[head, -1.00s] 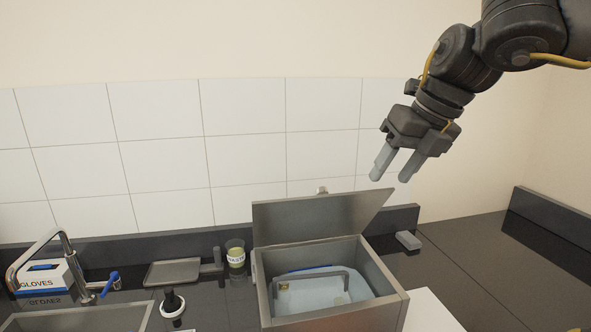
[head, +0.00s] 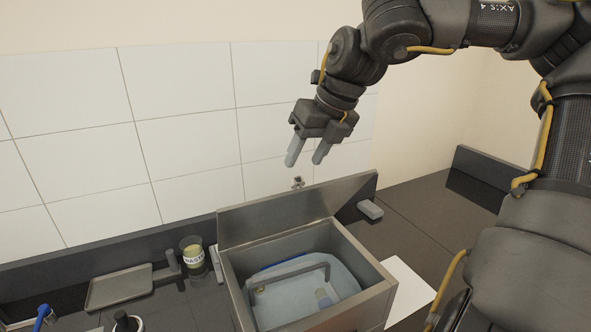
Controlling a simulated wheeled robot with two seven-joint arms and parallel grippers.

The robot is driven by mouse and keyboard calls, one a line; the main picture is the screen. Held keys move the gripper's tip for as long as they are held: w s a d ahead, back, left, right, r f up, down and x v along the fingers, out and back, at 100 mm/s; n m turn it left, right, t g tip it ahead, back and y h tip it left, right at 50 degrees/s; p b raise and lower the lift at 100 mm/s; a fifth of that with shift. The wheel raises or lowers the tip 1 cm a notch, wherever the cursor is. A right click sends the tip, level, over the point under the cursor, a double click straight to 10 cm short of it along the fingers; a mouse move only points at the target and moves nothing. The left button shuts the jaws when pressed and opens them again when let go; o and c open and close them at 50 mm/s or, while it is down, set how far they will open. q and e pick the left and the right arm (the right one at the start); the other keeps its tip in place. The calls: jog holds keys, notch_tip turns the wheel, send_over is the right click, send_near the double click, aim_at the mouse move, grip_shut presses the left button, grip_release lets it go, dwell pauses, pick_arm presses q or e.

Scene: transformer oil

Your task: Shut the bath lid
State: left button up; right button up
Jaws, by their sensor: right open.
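The metal bath (head: 379,296) stands on the dark counter with its top open. Its flat metal lid (head: 290,211) stands raised along the back edge. My left gripper is not in view.
A jar labelled waste (head: 194,258) and a grey tray (head: 120,288) stand left of the bath. A small grey block (head: 370,209) lies behind it at right. A white sheet (head: 409,286) lies at its right. The tiled wall (head: 185,150) is close behind.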

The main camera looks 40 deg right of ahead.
aim_at(296, 177)
jog(key=p+x, duration=0.1)
jog(key=x, duration=0.3)
jog(key=shift+s, duration=0.1)
jog(key=shift+f, duration=0.35)
jog(key=shift+w+f, duration=0.3)
jog(key=shift+f, duration=0.15)
jog(key=shift+s, duration=0.15)
jog(key=c, duration=0.5)
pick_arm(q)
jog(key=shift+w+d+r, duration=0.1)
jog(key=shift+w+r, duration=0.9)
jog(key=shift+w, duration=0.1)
pick_arm(e)
grip_shut()
